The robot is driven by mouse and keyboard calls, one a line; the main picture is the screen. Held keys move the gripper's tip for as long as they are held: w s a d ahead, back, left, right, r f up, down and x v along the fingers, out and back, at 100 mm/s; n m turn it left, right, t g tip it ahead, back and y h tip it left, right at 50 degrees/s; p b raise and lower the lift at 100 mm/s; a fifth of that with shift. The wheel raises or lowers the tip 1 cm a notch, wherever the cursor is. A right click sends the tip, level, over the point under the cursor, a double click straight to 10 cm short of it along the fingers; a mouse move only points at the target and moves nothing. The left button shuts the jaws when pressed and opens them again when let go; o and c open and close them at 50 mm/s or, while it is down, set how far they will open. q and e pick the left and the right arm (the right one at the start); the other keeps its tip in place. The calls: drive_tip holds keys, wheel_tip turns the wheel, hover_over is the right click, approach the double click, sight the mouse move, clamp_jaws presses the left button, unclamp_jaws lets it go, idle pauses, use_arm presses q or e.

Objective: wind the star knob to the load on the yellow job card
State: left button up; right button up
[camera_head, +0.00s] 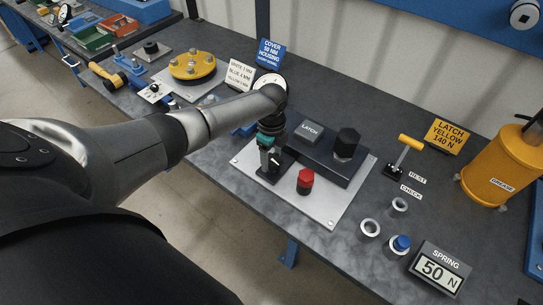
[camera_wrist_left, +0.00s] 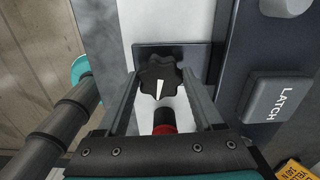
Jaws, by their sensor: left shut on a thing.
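The black star knob (camera_wrist_left: 160,76) with a white pointer mark sits between the fingers of my left gripper (camera_wrist_left: 162,82) in the left wrist view. My left gripper (camera_head: 268,160) is shut on it, pointing down at the left end of the dark fixture on the pale plate (camera_head: 325,212). In the head view the knob is mostly hidden by the gripper. The yellow job card (camera_head: 449,136) reads LATCH YELLOW 140 N. The spring display (camera_head: 440,270) at the front right reads 50 N. My right gripper is not in view.
A LATCH block (camera_head: 309,130), a black knob (camera_head: 346,145) and a red-capped part (camera_head: 305,181) stand close to the gripper. A yellow T-handle (camera_head: 410,142), loose rings (camera_head: 370,228), a blue-topped fitting (camera_head: 399,244) and a grease can (camera_head: 497,165) lie rightward.

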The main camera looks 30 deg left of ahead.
sight(272, 160)
use_arm(q)
drive_tip(key=shift+w+d+r, duration=0.1)
idle(0.3)
drive_tip(key=o, duration=1.4)
drive_tip(key=shift+c, duration=0.2)
wheel_tip(272, 160, up, 15)
drive_tip(key=p, duration=0.1)
